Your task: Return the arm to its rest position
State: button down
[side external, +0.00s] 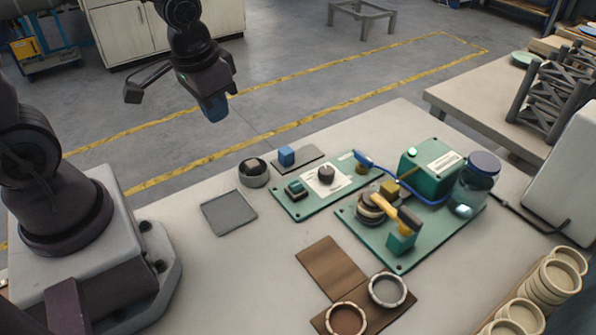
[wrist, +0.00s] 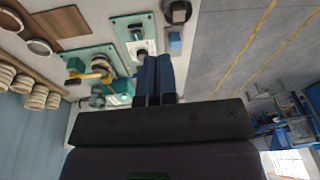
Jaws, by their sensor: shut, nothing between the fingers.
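My gripper (side external: 214,106) is raised at the upper left in the side external view, above the floor beyond the table's far edge. It is well apart from everything on the table. In the wrist view its two blue fingers (wrist: 157,76) lie side by side, shut and empty. My arm's base stands at the left end of the table.
The table holds a green board with a dial (side external: 326,174), a larger green board with a yellow-handled part (side external: 402,217), a jar (side external: 474,184), a grey pad (side external: 229,212), a round dark cup (side external: 254,173) and wooden boards with rings (side external: 331,268). Stacked rings (side external: 556,276) stand at right.

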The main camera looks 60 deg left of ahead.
jog(key=s+d+r+t, duration=0.1)
jog(key=s+r, duration=0.2)
jog(key=r, duration=0.3)
jog(key=s+d+r+m+t+h, duration=0.1)
jog(key=s+d+r+t, duration=0.1)
jog(key=r, duration=0.4)
jog(key=shift+s+d+r+t, duration=0.15)
jog(key=shift+s+r+t, duration=0.2)
jog(key=shift+s, duration=0.4)
jog(key=c, duration=1.8)
grip_release()
dwell(2.3)
